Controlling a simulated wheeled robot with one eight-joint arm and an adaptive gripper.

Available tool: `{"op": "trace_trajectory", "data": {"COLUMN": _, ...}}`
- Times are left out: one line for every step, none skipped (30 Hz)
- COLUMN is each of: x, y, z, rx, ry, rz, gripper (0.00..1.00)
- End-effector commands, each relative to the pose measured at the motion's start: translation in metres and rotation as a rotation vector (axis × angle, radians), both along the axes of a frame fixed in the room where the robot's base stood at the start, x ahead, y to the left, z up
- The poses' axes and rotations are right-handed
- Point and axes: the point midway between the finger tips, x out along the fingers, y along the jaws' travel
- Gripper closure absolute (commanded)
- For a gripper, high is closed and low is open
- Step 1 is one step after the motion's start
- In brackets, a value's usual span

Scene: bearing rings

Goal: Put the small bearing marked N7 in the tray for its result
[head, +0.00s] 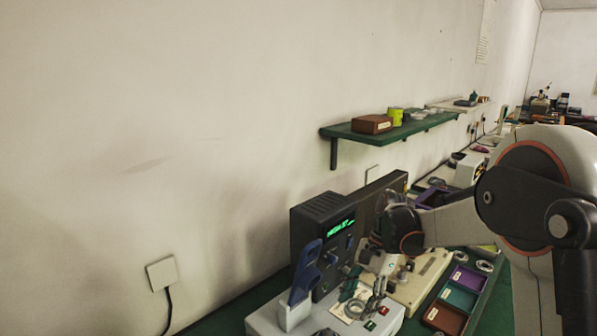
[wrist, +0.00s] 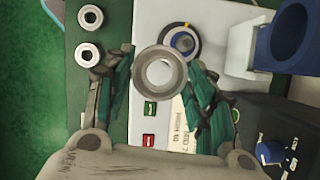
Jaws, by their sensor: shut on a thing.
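My gripper (wrist: 160,72) is shut on a grey metal bearing ring (wrist: 143,80), held between its green-padded fingers in the wrist view. No N7 mark is readable on it. The ring is over the light grey box, overlapping in view a spindle with a blue centre (wrist: 184,41). In the head view my gripper (head: 372,292) is low over the grey box (head: 275,321), and the held ring is hard to make out. A tray with purple (head: 468,278), teal (head: 458,298) and brown (head: 444,319) compartments lies to the right.
Two other bearings (wrist: 90,17) (wrist: 88,54) stand on the green bench. The box has a green button (wrist: 150,108), a red button (wrist: 148,140) and a paper label (wrist: 184,125). A blue-handled tool (head: 306,268) stands upright in a white holder. A dark instrument (head: 312,228) stands behind.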

Motion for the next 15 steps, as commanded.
{"op": "trace_trajectory", "data": {"x": 0.001, "y": -0.003, "z": -0.007, "rx": 0.0, "ry": 0.001, "rz": 0.063, "gripper": 0.85}}
{"op": "trace_trajectory", "data": {"x": 0.001, "y": -0.005, "z": -0.01, "rx": 0.001, "ry": 0.001, "rz": 0.104, "gripper": 0.85}}
{"op": "trace_trajectory", "data": {"x": 0.001, "y": -0.008, "z": -0.014, "rx": 0.0, "ry": 0.001, "rz": 0.157, "gripper": 0.85}}
{"op": "trace_trajectory", "data": {"x": 0.0, "y": -0.01, "z": -0.017, "rx": 0.0, "ry": 0.002, "rz": 0.199, "gripper": 0.85}}
{"op": "trace_trajectory", "data": {"x": 0.0, "y": -0.012, "z": -0.02, "rx": 0.0, "ry": 0.001, "rz": 0.238, "gripper": 0.85}}
{"op": "trace_trajectory", "data": {"x": 0.0, "y": -0.015, "z": -0.024, "rx": 0.0, "ry": 0.001, "rz": 0.291, "gripper": 0.85}}
{"op": "trace_trajectory", "data": {"x": 0.0, "y": -0.017, "z": -0.027, "rx": 0.0, "ry": 0.001, "rz": 0.332, "gripper": 0.85}}
{"op": "trace_trajectory", "data": {"x": 0.0, "y": -0.019, "z": -0.03, "rx": 0.0, "ry": 0.001, "rz": 0.371, "gripper": 0.85}}
{"op": "trace_trajectory", "data": {"x": 0.0, "y": -0.022, "z": -0.034, "rx": 0.0, "ry": 0.001, "rz": 0.424, "gripper": 0.85}}
{"op": "trace_trajectory", "data": {"x": -0.001, "y": -0.024, "z": -0.036, "rx": 0.0, "ry": 0.001, "rz": 0.464, "gripper": 0.85}}
{"op": "trace_trajectory", "data": {"x": -0.001, "y": -0.026, "z": -0.04, "rx": 0.0, "ry": 0.001, "rz": 0.503, "gripper": 0.85}}
{"op": "trace_trajectory", "data": {"x": -0.001, "y": -0.029, "z": -0.043, "rx": 0.001, "ry": 0.001, "rz": 0.555, "gripper": 0.85}}
{"op": "trace_trajectory", "data": {"x": -0.001, "y": -0.031, "z": -0.046, "rx": 0.0, "ry": 0.0, "rz": 0.591, "gripper": 0.85}}
{"op": "trace_trajectory", "data": {"x": -0.002, "y": -0.034, "z": -0.049, "rx": 0.0, "ry": 0.0, "rz": 0.627, "gripper": 0.85}}
{"op": "trace_trajectory", "data": {"x": -0.002, "y": -0.036, "z": -0.052, "rx": 0.0, "ry": 0.001, "rz": 0.674, "gripper": 0.85}}
